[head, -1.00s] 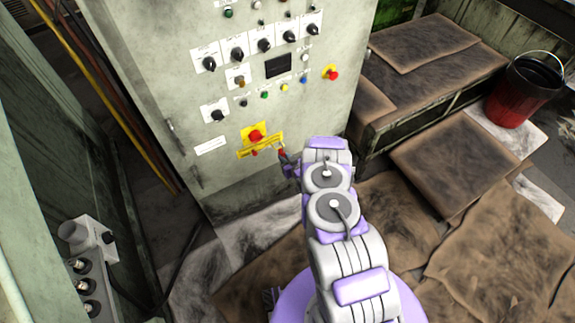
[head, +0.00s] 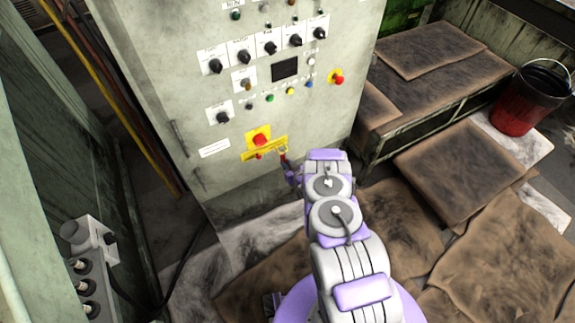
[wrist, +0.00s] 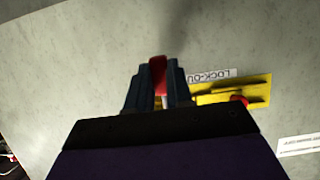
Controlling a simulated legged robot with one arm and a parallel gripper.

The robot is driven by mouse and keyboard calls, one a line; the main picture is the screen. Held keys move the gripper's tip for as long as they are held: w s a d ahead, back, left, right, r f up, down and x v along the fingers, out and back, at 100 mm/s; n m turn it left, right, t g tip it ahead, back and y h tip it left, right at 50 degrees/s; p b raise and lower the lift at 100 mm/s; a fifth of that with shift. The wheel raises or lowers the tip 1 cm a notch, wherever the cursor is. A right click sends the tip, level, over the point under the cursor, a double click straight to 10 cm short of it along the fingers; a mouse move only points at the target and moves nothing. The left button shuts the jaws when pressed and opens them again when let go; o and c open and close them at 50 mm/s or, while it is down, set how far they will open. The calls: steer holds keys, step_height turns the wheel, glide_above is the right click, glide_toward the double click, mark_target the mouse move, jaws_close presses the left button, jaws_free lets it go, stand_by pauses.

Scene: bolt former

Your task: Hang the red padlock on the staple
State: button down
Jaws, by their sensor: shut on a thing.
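The red padlock (wrist: 158,75) is between the two dark fingers of my gripper (wrist: 157,88) in the wrist view. It also shows as a small red piece (head: 283,158) in the head view. My gripper (head: 288,168) is shut on it, near the right end of the yellow lock-out bar (head: 258,153) on the cabinet front. The bar also shows right of the fingers in the wrist view (wrist: 262,88). A small pale loop shows at the bar's right end in the head view; I cannot tell whether it is shackle or staple, or whether they touch.
A red stop button (head: 259,140) sits on a yellow plate above the bar. The grey cabinet (head: 165,60) carries several knobs and buttons. A low bench (head: 400,120) and a red bucket (head: 517,112) stand to the right. A grey socket box (head: 88,240) is at the lower left.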

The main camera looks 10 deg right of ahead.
steer(key=c, duration=0.9)
jaws_free()
steer(key=shift+c, duration=0.2)
steer(key=p+v, duration=0.6)
steer(key=v, duration=1.1)
steer(key=shift+s+r, duration=0.1)
steer(key=shift+s, duration=0.05)
